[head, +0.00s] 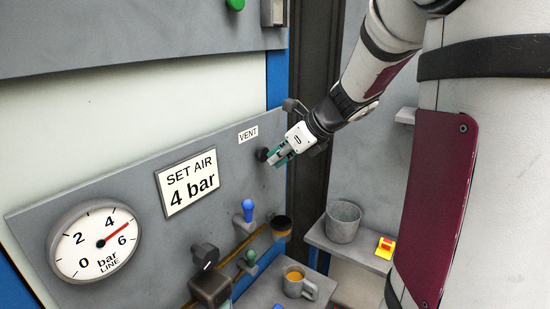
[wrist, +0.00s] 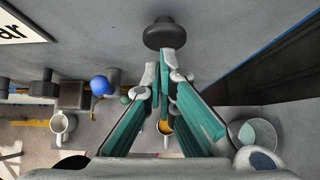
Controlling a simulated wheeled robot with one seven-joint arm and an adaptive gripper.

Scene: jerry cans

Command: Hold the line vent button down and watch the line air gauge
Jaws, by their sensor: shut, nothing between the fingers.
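The black, round vent button (head: 262,154) sits on the grey panel below the VENT label (head: 248,134). It is at the top middle of the wrist view (wrist: 166,33). My gripper (head: 272,159) is shut and empty, its fingertips close in front of the button. In the wrist view the fingertips (wrist: 168,62) are together just below the button; I cannot tell whether they touch it. The round white line air gauge (head: 93,250) is at the lower left of the head view, its red needle between 4 and 6, near 5 bar.
A sign (head: 188,182) reads "SET AIR 4 bar". Below the button are a blue-knobbed lever (head: 248,208), a black knob (head: 204,256), a green-knobbed valve (head: 250,257) and a mug (head: 298,284). A grey bucket (head: 343,222) and a red-yellow switch (head: 385,247) are at right.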

